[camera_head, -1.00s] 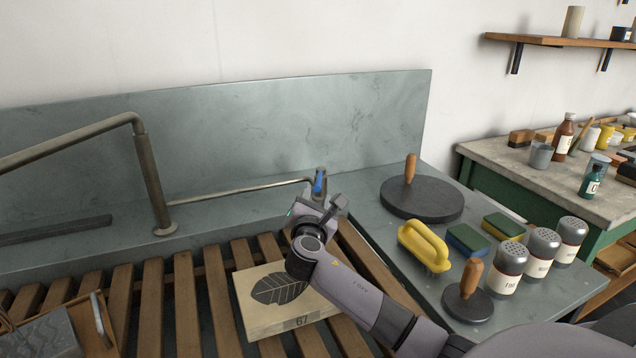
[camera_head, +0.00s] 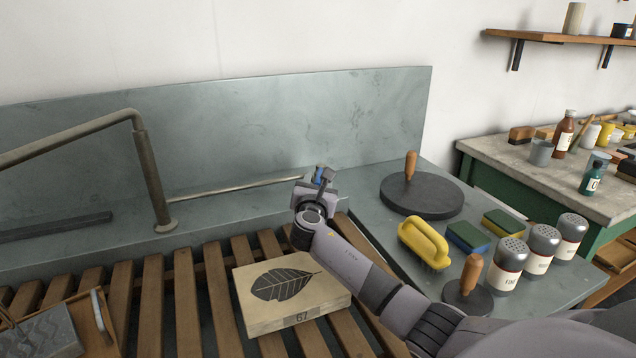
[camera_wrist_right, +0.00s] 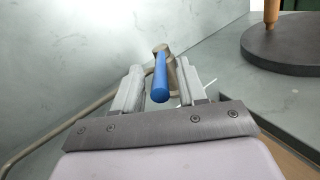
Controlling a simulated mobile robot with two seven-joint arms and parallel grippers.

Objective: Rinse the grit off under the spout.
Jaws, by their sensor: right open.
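A pale litho stone (camera_head: 290,292) with a dark leaf print and the number 67 lies on the wooden slats. A thin pipe (camera_head: 235,187) runs along the back ledge to a tap with a blue lever handle (camera_head: 319,174). My right gripper (camera_head: 322,180) is at that tap. In the right wrist view, the blue handle (camera_wrist_right: 160,78) stands between the open fingers, with a gap on each side. A bent metal spout (camera_head: 150,170) rises from the ledge at the left. My left gripper is not in view.
A slatted wooden rack (camera_head: 182,290) fills the sink. On the right counter stand a round dark levigator (camera_head: 422,198), a yellow-handled brush (camera_head: 424,243), sponges (camera_head: 467,237), several shakers (camera_head: 541,250) and a smaller disc (camera_head: 467,300). A crate with a grey stone (camera_head: 45,335) sits at lower left.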

